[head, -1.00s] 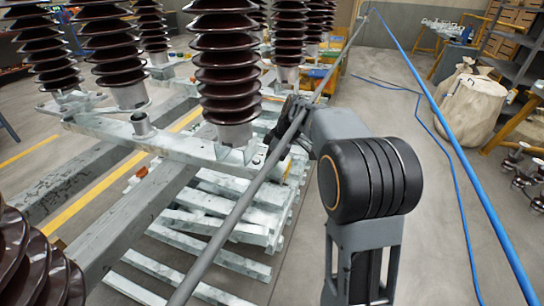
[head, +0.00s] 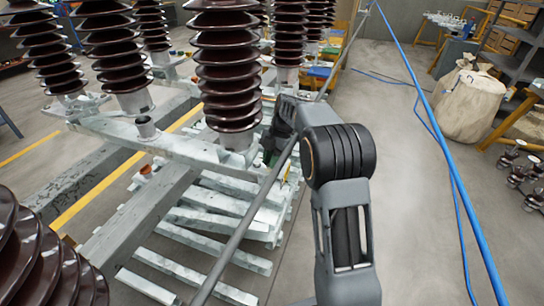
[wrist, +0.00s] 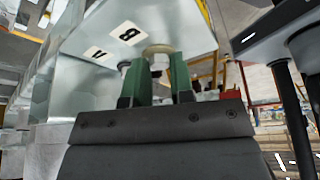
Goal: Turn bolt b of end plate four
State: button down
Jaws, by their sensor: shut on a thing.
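My gripper (wrist: 160,66) has green fingers, and in the wrist view they are closed on either side of a pale round bolt head (wrist: 158,49). The bolt sits at the edge of a pale metal end plate (wrist: 178,22). The plate carries a white label reading B (wrist: 128,33) beside the bolt and a second label (wrist: 96,53) to its left, whose mark is hard to read. In the head view my gripper (head: 270,152) is at the near right end of the metal beam under the brown insulator, partly hidden behind a grey rod. The bolt cannot be made out there.
The long grey rod (head: 240,228) crosses in front of my gripper. Brown ribbed insulators (head: 228,70) stand on the beam (head: 165,142). Pale slats (head: 205,248) lie below. A blue line (head: 455,165) runs down the right; floor between it and my arm is clear.

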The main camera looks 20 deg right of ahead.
jog(key=shift+a+f+n+g+h+p, duration=0.1)
jog(key=shift+n+g+h+p, duration=0.25)
jog(key=shift+n+p, duration=0.55)
jog(key=shift+n+g+h+p, duration=0.25)
jog(key=shift+n+g+p, duration=0.1)
jog(key=shift+n, duration=0.95)
jog(key=c, duration=1.3)
grip_release()
jog(key=shift+o, duration=0.2)
jog(key=shift+w, duration=0.1)
